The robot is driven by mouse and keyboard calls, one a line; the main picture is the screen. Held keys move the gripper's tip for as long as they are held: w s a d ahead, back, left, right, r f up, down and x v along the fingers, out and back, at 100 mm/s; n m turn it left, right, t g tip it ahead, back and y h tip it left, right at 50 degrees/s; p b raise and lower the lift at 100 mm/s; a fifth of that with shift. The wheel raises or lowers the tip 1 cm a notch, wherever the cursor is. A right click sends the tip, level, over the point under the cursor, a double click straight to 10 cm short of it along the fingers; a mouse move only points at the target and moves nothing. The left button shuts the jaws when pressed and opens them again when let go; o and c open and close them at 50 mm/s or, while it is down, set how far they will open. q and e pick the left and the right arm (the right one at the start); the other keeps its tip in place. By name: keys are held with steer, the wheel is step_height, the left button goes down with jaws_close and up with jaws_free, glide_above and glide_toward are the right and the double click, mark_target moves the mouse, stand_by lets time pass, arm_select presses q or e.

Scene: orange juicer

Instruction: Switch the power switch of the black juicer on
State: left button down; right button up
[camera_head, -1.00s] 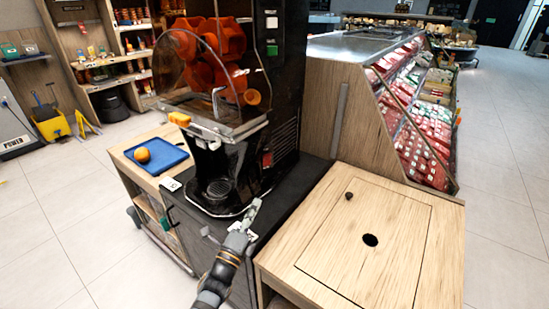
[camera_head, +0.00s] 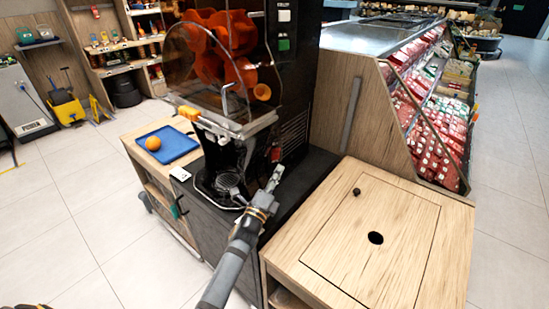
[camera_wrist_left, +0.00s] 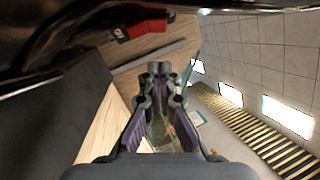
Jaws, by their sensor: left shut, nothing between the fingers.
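The black juicer (camera_head: 298,70) stands on a dark counter, with red-orange squeezing drums behind a clear cover. Its red power switch (camera_head: 276,153) is low on the side of the black body. In the left wrist view a red part with a small white mark, seemingly this switch (camera_wrist_left: 145,25), shows at the top. My left gripper (camera_head: 276,174) is shut and empty, with its fingertips just below the switch in the head view. The wrist view shows its fingers (camera_wrist_left: 160,70) together. I cannot tell whether they touch the juicer. My right gripper is not in view.
A blue tray (camera_head: 187,150) with an orange (camera_head: 153,143) lies on the wooden cart to the left. A wooden cabinet (camera_head: 330,235) with a round hole stands to the right. A refrigerated display (camera_head: 345,95) is behind it.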

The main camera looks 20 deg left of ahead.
mark_target(279, 152)
arm_select(q)
steer(key=w, duration=0.1)
steer(key=w+a+r, duration=0.1)
steer(key=w+a, duration=0.1)
steer(key=shift+w+a+r+p, duration=0.1)
steer(key=shift+w+r+p, duration=0.2)
steer(key=shift+w+r, duration=0.1)
steer(key=p, duration=0.1)
steer(key=r+p, duration=0.1)
steer(key=p, duration=0.1)
steer(key=shift+w+a+r+n+g, duration=0.15)
steer(key=shift+r+n+g, duration=0.1)
steer(key=shift+n+g, duration=0.05)
steer(key=shift+f+b, duration=0.35)
steer(key=shift+f, duration=0.3)
